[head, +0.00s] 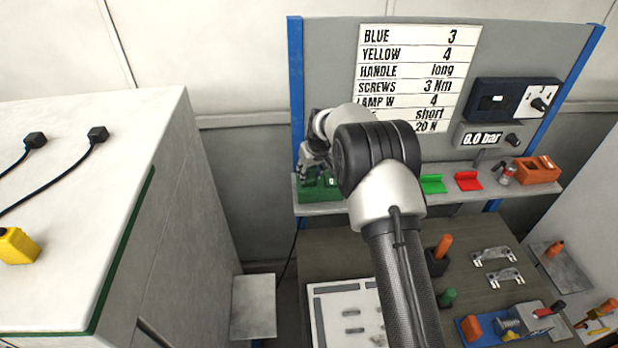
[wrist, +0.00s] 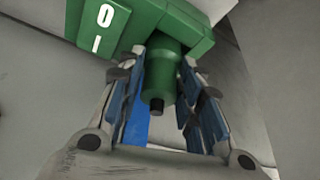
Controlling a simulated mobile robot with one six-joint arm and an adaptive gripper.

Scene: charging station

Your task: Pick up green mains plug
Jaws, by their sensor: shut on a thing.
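The green mains plug (wrist: 161,80) shows in the wrist view as a green cylinder with a black stub, between my gripper's fingers. My gripper (wrist: 162,90) is shut on it from both sides. The plug meets a green socket block (wrist: 180,22) with a switch marked O and I; I cannot tell whether it is still seated. In the head view, my gripper (head: 312,165) is at the left end of the shelf, over the green socket block (head: 318,189). The plug itself is hidden there by my gripper.
The shelf (head: 450,199) also holds a green piece (head: 432,184), a red piece (head: 468,181) and an orange block (head: 537,170). A blue post (head: 296,90) stands close behind my gripper. Below is a bench (head: 335,250) with tools. A white cabinet (head: 90,200) stands left.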

